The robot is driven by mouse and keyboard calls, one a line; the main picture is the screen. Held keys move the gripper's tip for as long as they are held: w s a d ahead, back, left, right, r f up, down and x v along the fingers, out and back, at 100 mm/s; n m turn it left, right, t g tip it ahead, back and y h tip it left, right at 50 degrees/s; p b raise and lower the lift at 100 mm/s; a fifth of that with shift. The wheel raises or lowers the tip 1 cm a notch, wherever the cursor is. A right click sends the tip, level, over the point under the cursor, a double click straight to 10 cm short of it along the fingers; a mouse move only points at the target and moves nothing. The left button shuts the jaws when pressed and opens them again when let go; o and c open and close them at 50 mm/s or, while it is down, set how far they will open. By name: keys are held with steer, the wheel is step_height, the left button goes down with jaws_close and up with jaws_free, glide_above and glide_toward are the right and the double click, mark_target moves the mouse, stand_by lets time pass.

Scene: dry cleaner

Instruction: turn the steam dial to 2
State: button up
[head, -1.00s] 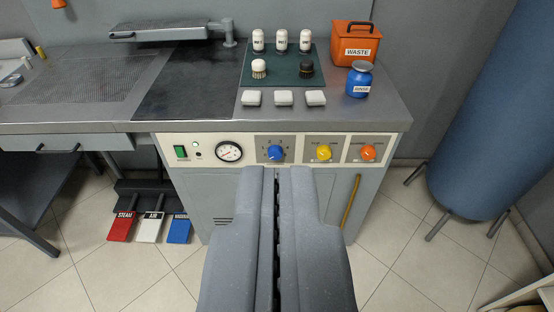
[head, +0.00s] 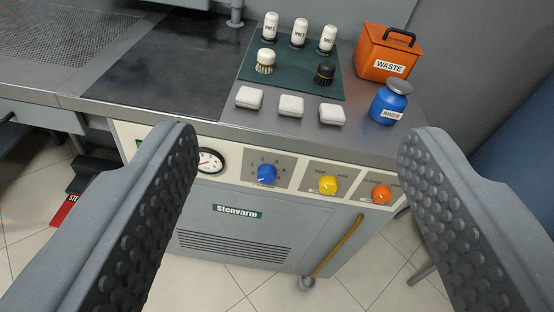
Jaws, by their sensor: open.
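Three dials sit on the cream front panel of the steel machine in the head view. The blue dial (head: 267,174) has numbers printed around it; its pointer seems to face lower left, but I cannot read its setting surely. The yellow dial (head: 328,185) is to its right, and the orange dial (head: 381,194) is further right. The small label under the blue dial is too small to read, so I cannot tell which is the steam dial. My gripper (head: 298,160) is wide open and empty, its fingers to either side of the dials, apart from them.
A pressure gauge (head: 209,161) is left of the blue dial, partly behind my left finger. Bottles, brushes and white blocks (head: 291,106) stand on the worktop (head: 205,118) above. An orange waste bin (head: 386,52) and a blue rinse jar (head: 389,103) are at right.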

steer(key=w+a+f+n+t+p, duration=0.1)
steer(key=w+f+n+p, duration=0.1)
steer(key=w+f, duration=1.55)
steer(key=n+t+h+p, duration=0.1)
steer(key=n+h+p, duration=0.1)
steer(key=n, duration=0.1)
glide_toward(265, 178)
steer(key=w+b, duration=0.1)
steer(key=w, duration=0.1)
steer(key=w+b, duration=0.1)
steer(key=w, duration=0.2)
steer(key=shift+w+d, duration=0.15)
steer(key=shift+d, duration=0.1)
steer(key=shift+w+d+f+b, duration=0.1)
steer(key=shift+w+b, duration=0.35)
steer(key=shift+w, duration=1)
